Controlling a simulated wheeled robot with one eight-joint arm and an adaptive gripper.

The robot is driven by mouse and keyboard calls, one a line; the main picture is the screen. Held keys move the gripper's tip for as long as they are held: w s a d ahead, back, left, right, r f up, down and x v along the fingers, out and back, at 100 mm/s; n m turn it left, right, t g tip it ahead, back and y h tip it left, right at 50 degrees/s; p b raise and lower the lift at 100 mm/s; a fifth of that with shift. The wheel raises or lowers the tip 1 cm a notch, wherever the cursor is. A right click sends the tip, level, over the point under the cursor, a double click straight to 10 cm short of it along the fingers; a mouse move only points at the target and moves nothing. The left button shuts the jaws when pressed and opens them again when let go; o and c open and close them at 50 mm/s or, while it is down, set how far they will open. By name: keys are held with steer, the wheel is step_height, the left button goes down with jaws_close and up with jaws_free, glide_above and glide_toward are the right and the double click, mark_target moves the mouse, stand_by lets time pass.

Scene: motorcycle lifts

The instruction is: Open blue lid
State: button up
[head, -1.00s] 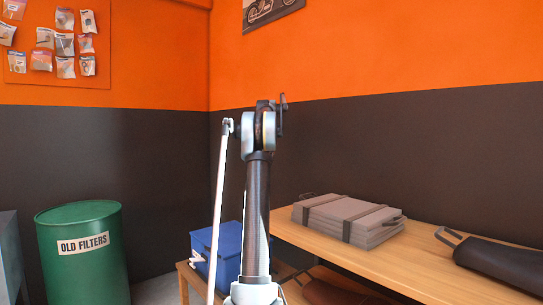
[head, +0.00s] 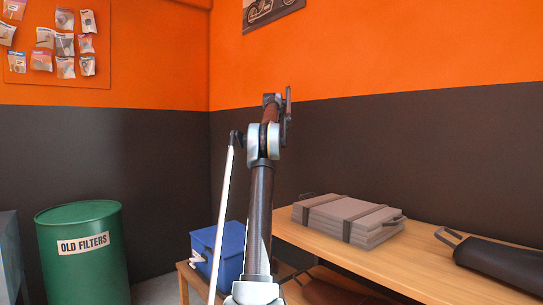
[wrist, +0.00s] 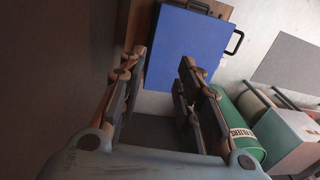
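The blue box (head: 218,248) with its flat blue lid stands on a low wooden bench, left of my arm in the head view. My arm hides its right part. In the wrist view the blue lid (wrist: 188,48) lies beyond my fingers as a flat blue panel that appears shut. A dark handle (wrist: 235,43) sticks out at its right edge. My gripper (wrist: 162,60) is open, with a finger on each side of the view and nothing between them. The fingers appear apart from the lid. How far away it is, I cannot tell.
A wooden bench (head: 430,265) on the right carries a strapped grey case (head: 345,218) and a dark roll (head: 500,264). A green drum (head: 82,270) stands on the left; it also shows in the wrist view (wrist: 238,122). Dark wall is behind the bench.

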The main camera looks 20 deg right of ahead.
steer(key=shift+w+d+r, duration=0.1)
steer(key=shift+d+r, duration=0.15)
steer(key=shift+d, duration=0.1)
stand_by(0.5)
